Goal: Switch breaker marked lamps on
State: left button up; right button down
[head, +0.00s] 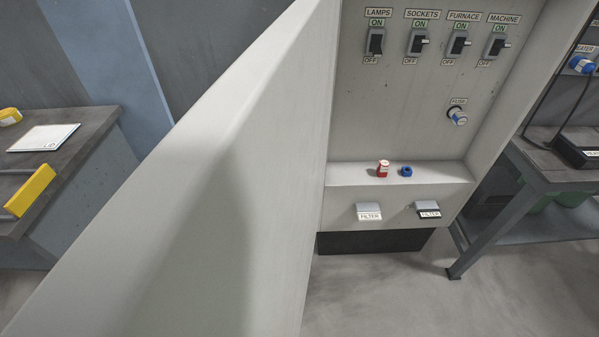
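The breaker marked LAMPS (375,42) is at the left end of a row of black breakers on the upper back panel of a pale electrical cabinet (390,110). An ON label is above it and an OFF label below it. Its small lever looks different from those of its neighbours, but its exact position is too small to tell. To its right are the breakers marked SOCKETS (418,43), FURNACE (458,44) and MACHINE (496,46), whose light lever tips stick out to the right. Neither of my grippers shows in the head view.
A large pale door-like panel (240,130) fills the middle foreground beside the cabinet. A fuse (458,117) is below the breakers. A red part (383,169) and a blue part (406,171) sit on the cabinet's ledge. Workbenches (95,125) stand left and right (540,170).

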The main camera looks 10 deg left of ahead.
aim_at(376, 50)
jog(key=j+z, duration=0.75)
jog(key=j, duration=0.25)
jog(key=k+l+u, duration=0.15)
jog(key=l, duration=0.25)
jog(key=k+l+u, duration=0.15)
jog(key=l, duration=0.25)
jog(key=k+l+u, duration=0.2)
jog(key=l, duration=0.2)
jog(key=i+l+z, duration=0.4)
jog(key=i+l, duration=0.35)
jog(key=i+j+z, duration=0.15)
jog(key=i, duration=0.3)
